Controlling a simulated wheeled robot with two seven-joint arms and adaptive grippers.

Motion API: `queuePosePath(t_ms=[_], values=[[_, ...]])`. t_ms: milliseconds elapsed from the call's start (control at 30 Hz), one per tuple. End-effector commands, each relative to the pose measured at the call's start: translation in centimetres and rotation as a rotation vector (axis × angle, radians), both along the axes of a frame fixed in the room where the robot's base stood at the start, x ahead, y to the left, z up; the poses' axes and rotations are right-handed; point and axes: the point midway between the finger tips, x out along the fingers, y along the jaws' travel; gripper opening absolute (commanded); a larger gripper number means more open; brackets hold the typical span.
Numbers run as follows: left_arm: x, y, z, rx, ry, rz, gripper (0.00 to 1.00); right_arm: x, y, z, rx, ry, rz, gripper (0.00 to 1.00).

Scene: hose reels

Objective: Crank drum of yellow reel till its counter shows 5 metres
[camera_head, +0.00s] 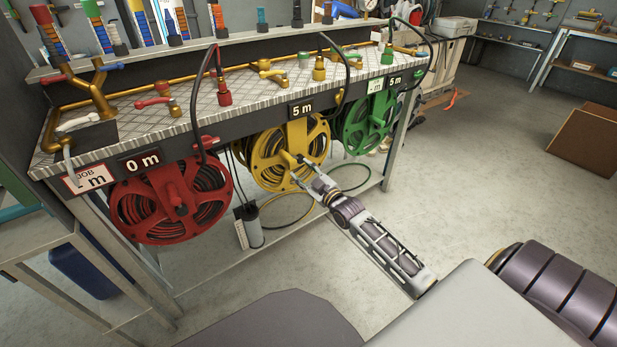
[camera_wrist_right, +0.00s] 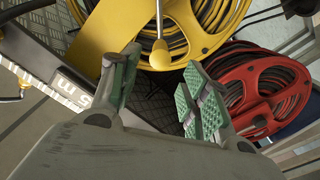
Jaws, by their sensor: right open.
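The yellow reel (camera_head: 262,160) hangs under the bench between the red and green reels, with dark hose wound on its drum. Its counter (camera_head: 302,109) reads 5 m. My right gripper (camera_head: 298,169) is in front of the yellow drum. In the right wrist view my right gripper (camera_wrist_right: 161,88) is open and empty. The crank's yellow knob (camera_wrist_right: 160,53) shows between and beyond the fingertips; I cannot tell if they touch it. The yellow reel (camera_wrist_right: 226,32) also fills the top of that view. My left gripper is not in view.
The red reel (camera_head: 126,206), counter 0 m, is at the left; the green reel (camera_head: 352,131), counter 5 m, at the right. A job card (camera_head: 90,179) is partly covered. A grey cylinder (camera_head: 251,222) stands below the bench (camera_head: 222,118). The floor before it is clear.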

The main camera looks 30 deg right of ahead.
Motion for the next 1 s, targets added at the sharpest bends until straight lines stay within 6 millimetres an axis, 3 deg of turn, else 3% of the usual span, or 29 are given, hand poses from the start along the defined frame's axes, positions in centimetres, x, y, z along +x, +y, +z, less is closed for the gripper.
queuePosePath(t_ms=[400, 1000], values=[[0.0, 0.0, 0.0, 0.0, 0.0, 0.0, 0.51, -2.2, -0.2, 0.0, -0.002, -0.001, -0.001, 0.46], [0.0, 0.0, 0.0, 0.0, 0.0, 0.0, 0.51, -2.4, -0.2, 0.0, -0.001, -0.001, -0.001, 0.46]])
